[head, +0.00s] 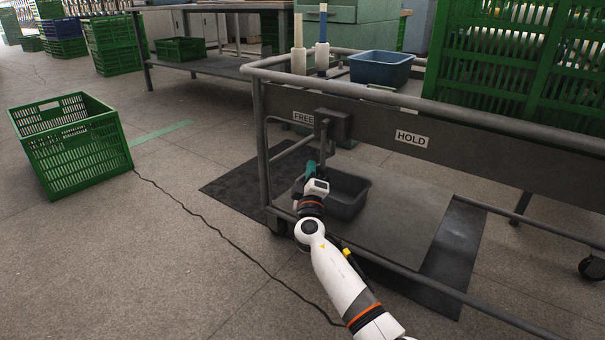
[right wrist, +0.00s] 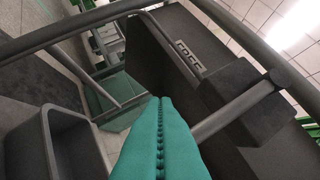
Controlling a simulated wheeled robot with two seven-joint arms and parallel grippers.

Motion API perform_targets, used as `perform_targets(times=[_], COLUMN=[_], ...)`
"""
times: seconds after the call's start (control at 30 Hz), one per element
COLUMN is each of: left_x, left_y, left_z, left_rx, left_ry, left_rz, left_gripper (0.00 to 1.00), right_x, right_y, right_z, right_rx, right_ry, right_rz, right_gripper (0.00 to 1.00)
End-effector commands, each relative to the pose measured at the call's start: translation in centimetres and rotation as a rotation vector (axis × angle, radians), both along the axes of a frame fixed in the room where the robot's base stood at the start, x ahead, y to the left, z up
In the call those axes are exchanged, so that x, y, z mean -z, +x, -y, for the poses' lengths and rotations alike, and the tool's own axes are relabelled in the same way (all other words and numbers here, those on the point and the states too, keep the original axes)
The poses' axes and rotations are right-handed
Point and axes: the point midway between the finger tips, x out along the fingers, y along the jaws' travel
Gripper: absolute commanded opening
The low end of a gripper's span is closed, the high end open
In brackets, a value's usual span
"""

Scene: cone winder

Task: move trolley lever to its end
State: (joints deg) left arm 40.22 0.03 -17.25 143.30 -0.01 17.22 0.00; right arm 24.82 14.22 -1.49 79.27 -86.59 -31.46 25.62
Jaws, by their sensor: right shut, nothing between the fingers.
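The trolley lever (head: 323,143) is a short grey bar hanging down from a dark block (head: 333,122) on the trolley's side panel (head: 370,126). It hangs close to the FREE label (head: 303,117); the HOLD label (head: 411,138) is farther right. My right gripper (head: 311,167), with teal fingers, is shut and empty just below the lever's lower end. In the right wrist view the shut fingers (right wrist: 160,105) stand beside the lever bar (right wrist: 222,118), whose lower end is hidden behind them. I cannot tell whether they touch. My left gripper is out of view.
The trolley's tubular rail (head: 470,112) runs above the panel. A grey bin (head: 346,196) sits on the lower shelf behind my gripper.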

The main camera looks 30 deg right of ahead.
Motion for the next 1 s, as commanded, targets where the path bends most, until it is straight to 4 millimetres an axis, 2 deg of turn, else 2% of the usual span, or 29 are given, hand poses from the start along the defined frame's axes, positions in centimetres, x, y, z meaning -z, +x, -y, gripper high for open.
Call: perform_targets(times=[0.47,0.7,1.0], left_x=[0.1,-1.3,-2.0], left_y=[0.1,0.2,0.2], left_z=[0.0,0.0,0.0], left_rx=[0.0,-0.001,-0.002], left_ry=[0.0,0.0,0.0], left_rz=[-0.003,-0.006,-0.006], left_gripper=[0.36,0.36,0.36], right_x=[0.2,0.0,0.2], right_y=[-0.4,-0.7,-0.9], right_z=[0.3,0.9,1.5], right_rx=[0.0,0.001,0.002], right_ry=[-0.001,-0.015,-0.027], right_rz=[-0.002,-0.038,-0.068], right_gripper=[0.0,0.0,0.0])
